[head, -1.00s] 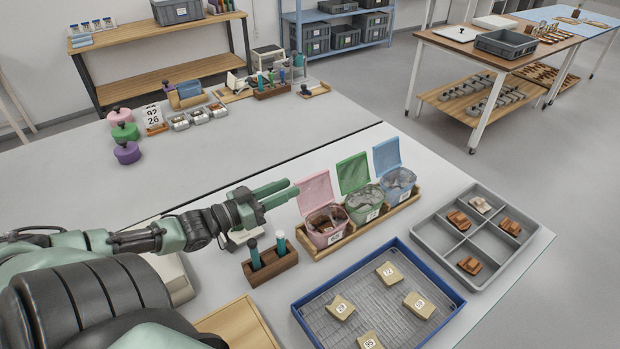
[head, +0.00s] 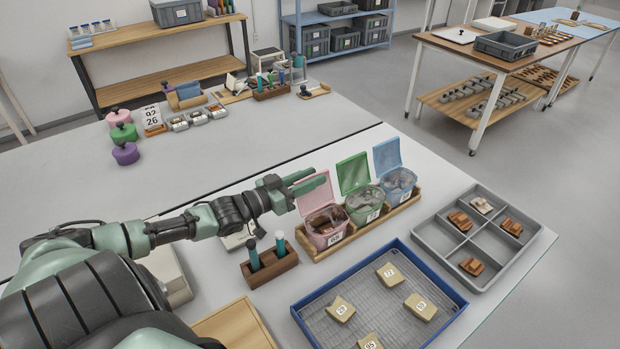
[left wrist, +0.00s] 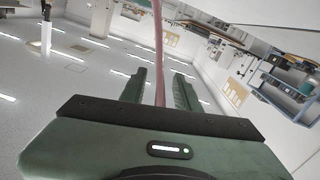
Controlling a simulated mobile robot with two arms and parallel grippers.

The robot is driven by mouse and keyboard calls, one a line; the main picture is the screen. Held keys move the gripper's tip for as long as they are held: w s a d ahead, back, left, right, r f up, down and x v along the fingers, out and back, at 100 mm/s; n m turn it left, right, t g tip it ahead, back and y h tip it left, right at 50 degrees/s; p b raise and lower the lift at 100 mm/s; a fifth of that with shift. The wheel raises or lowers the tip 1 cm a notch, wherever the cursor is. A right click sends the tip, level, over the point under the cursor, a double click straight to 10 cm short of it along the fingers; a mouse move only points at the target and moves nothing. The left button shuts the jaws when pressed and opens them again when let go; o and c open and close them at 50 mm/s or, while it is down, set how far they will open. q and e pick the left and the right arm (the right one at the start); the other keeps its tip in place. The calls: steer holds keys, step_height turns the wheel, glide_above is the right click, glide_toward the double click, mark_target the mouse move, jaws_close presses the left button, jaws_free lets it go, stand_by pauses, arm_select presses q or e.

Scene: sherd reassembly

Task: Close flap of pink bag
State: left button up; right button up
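The pink bag (head: 326,228) stands in a wooden holder at the holder's left end, with brown sherds inside. Its pink flap (head: 319,199) stands up, open, tilted back. My left gripper (head: 311,181) is at the upper part of this flap and partly covers it. In the left wrist view the fingers are apart, and the pink flap (left wrist: 159,62) shows edge-on as a thin strip between them. I see no clear contact of both fingers with it. My right gripper is in neither view.
A green bag (head: 364,205) and a blue bag (head: 398,183) with raised flaps stand right of the pink one. A wooden block with two tubes (head: 270,264), a blue-rimmed tray (head: 447,320) and a grey compartment tray (head: 427,232) are nearby.

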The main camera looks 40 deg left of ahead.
arm_select(q)
jaws_close()
stand_by(1.4)
